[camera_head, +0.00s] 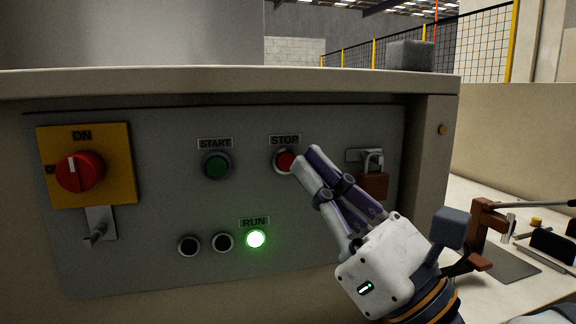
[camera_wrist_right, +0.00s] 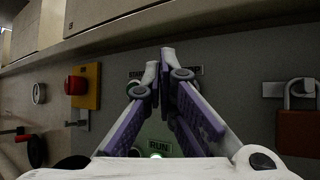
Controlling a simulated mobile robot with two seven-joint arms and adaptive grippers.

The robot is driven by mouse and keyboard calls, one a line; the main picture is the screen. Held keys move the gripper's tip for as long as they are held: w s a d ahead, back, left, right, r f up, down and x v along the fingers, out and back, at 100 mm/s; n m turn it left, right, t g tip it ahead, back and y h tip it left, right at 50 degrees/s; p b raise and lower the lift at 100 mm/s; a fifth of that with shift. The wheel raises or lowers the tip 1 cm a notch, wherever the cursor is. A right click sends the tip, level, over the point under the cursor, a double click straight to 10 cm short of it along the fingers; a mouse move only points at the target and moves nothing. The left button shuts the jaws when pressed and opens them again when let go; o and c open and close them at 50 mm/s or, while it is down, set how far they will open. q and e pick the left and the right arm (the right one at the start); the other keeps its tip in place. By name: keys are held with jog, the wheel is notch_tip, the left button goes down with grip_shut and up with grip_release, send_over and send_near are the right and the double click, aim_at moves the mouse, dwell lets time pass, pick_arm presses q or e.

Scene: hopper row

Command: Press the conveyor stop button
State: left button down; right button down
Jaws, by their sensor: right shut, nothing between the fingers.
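The red stop button (camera_head: 286,161) sits under a STOP label (camera_head: 285,140) on the grey control panel (camera_head: 330,225) in the head view. My right gripper (camera_head: 306,155) is shut and empty. Its fingertips are at the right edge of the stop button and cover a little of it; I cannot tell whether they touch it. In the right wrist view the closed fingers (camera_wrist_right: 160,58) point at the panel and hide the stop button. The green start button (camera_head: 217,166) is to the left. The RUN lamp (camera_head: 256,239) glows green. My left gripper is not in view.
A red rotary switch (camera_head: 80,172) on a yellow plate (camera_head: 122,165) is at the panel's left. A padlock (camera_head: 373,182) hangs just right of my right fingers. A bench with tools (camera_head: 535,240) is at the right. A ledge (camera_head: 230,80) overhangs the panel.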

aim_at(287, 162)
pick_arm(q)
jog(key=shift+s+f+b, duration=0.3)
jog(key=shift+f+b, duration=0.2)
pick_arm(e)
jog(key=shift+w+a, duration=0.25)
jog(key=shift+w, duration=0.45)
jog(key=shift+w+a, duration=0.25)
jog(key=shift+w, duration=0.45)
pick_arm(q)
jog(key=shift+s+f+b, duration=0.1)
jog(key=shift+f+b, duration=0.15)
jog(key=shift+b, duration=0.05)
pick_arm(e)
jog(key=shift+w+a, duration=0.15)
jog(key=shift+w, duration=0.25)
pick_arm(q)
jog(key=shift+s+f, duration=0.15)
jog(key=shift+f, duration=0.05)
pick_arm(e)
jog(key=shift+w+a, duration=0.1)
jog(key=shift+w, duration=0.35)
jog(key=shift+s, duration=0.15)
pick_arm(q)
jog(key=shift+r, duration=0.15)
pick_arm(e)
jog(key=shift+s+d, duration=0.25)
jog(key=shift+s, duration=0.45)
